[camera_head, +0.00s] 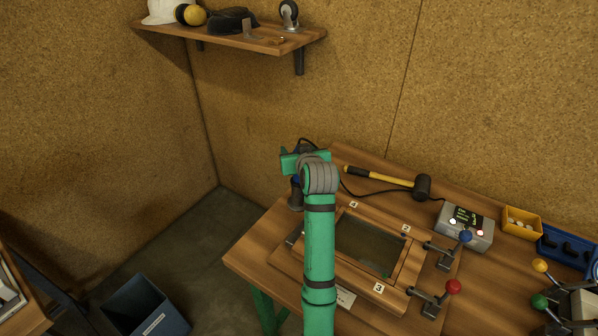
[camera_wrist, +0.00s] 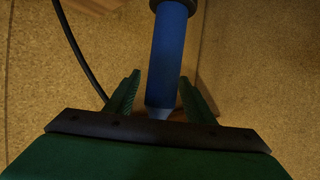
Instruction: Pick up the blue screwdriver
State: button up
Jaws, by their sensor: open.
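The blue screwdriver (camera_wrist: 168,60) shows in the wrist view as a blue cylinder with a dark collar at the top of the picture and a tapered pale end. My gripper (camera_wrist: 160,78) is open, with one green finger on each side of the screwdriver. A gap shows between the screwdriver and each finger. In the head view my gripper (camera_head: 300,162) is above the table's back left corner. A small patch of blue, likely the screwdriver (camera_head: 296,181), shows just below it, over a dark upright part. My arm and gripper hide most of it.
A wooden frame with a dark glass pane (camera_head: 370,246) lies on the table, with red-knobbed and blue-knobbed clamps (camera_head: 440,296) at its right. A yellow-handled mallet (camera_head: 385,178), a control box (camera_head: 465,226) and a yellow bin (camera_head: 521,222) are farther back. A black cable (camera_wrist: 80,50) runs beside my gripper.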

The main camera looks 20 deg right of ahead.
jog(key=shift+w, duration=0.1)
jog(key=shift+c, duration=0.7)
grip_shut()
notch_tip(320, 180, up, 10)
jog(key=c, duration=0.9)
grip_release()
grip_shut()
notch_tip(320, 180, up, 11)
jog(key=shift+a, duration=0.1)
